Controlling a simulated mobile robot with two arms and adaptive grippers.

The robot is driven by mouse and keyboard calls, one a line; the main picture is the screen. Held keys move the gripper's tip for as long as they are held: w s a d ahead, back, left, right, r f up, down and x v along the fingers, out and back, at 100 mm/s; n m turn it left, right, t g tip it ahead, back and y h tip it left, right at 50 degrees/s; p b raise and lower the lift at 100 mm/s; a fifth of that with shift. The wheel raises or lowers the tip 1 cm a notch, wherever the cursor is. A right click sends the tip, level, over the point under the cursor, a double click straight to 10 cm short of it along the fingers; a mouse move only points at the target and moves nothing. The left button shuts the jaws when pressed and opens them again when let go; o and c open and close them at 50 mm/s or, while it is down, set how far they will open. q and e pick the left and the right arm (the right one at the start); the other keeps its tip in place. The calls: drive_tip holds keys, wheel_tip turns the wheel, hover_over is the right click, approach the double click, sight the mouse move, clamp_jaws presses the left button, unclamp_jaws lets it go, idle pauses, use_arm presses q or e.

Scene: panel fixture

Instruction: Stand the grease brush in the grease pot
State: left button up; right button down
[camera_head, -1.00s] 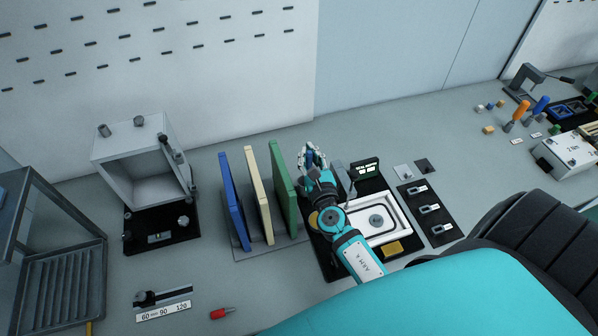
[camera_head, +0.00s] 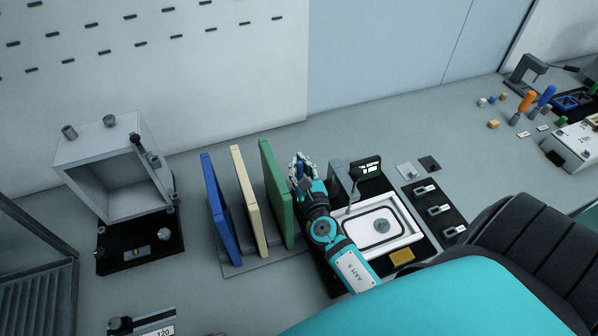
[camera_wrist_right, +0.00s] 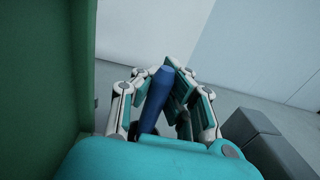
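My right gripper (camera_head: 300,164) is beside the right face of the green panel, above the dark mat. In the right wrist view its fingers (camera_wrist_right: 163,82) close around a blue cylindrical handle, which I take to be the grease brush (camera_wrist_right: 155,102). The handle leans slightly, and its lower end is hidden behind the gripper body. I cannot see the bristles. No grease pot can be made out now; my right arm covers part of the mat. My left gripper is not in view.
Green (camera_head: 276,192), cream (camera_head: 249,200) and blue (camera_head: 219,210) panels stand upright left of the gripper. A white tray with a gasket (camera_head: 408,236), a yellow block (camera_head: 402,257) and a grey block (camera_head: 339,180) are to its right. An open grey box (camera_head: 75,180) stands far left.

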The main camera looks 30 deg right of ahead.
drive_tip(key=shift+f, duration=0.35)
drive_tip(key=shift+r, duration=0.15)
drive_tip(key=shift+f, duration=0.3)
drive_tip(key=c, duration=1.9)
unclamp_jaws()
drive_tip(key=shift+r, duration=0.1)
drive_tip(key=o, duration=0.4)
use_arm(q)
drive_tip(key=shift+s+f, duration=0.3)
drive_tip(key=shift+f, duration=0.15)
